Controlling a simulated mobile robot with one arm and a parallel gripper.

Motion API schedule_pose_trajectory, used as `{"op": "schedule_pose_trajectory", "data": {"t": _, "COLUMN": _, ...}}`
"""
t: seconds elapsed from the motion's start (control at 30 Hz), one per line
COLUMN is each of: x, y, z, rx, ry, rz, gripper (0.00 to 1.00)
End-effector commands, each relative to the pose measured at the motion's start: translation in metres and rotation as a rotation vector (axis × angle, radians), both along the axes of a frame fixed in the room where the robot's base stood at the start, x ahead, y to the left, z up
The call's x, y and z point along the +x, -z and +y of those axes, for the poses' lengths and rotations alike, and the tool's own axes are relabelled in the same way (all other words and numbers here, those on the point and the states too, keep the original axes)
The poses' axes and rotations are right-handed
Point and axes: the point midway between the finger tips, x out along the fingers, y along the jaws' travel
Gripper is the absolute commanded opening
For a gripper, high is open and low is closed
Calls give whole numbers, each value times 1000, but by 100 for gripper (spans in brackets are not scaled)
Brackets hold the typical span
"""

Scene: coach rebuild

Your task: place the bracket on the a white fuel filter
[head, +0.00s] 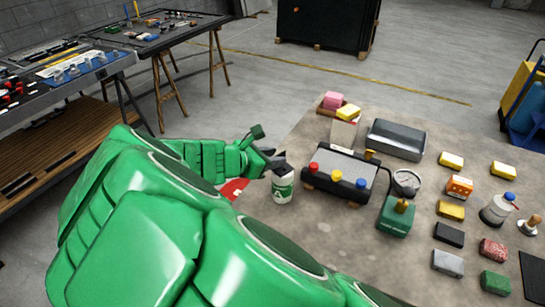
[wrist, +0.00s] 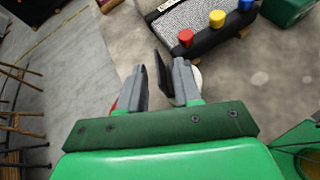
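A white fuel filter (head: 283,187), a small upright canister with a green label and dark top, stands on the mat left of the grey unit. My gripper (head: 272,160) is just above and beside its top; touching or apart I cannot tell. Part of a white round thing, likely the filter (wrist: 197,76), shows behind the right finger.
A grey unit with red, yellow and blue caps (head: 342,174) stands close right of the filter. A red flat thing (head: 233,188) lies to its left.

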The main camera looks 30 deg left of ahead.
Motion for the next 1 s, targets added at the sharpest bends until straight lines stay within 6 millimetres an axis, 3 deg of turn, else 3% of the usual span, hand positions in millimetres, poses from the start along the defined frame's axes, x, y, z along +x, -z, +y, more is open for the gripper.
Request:
{"op": "schedule_pose_trajectory", "data": {"t": 0.2, "x": -26, "y": -15, "z": 11, "rx": 5, "ry": -5, "rz": -1, "gripper": 33}}
{"op": "schedule_pose_trajectory", "data": {"t": 0.4, "x": -23, "y": -51, "z": 9, "rx": 5, "ry": 0, "rz": -1, "gripper": 33}}
{"op": "schedule_pose_trajectory", "data": {"t": 0.6, "x": -22, "y": -73, "z": 9, "rx": 2, "ry": -1, "rz": 0, "gripper": 33}}
{"op": "schedule_pose_trajectory", "data": {"t": 1.0, "x": -23, "y": -82, "z": 8, "rx": 0, "ry": -1, "rz": 0, "gripper": 33}}
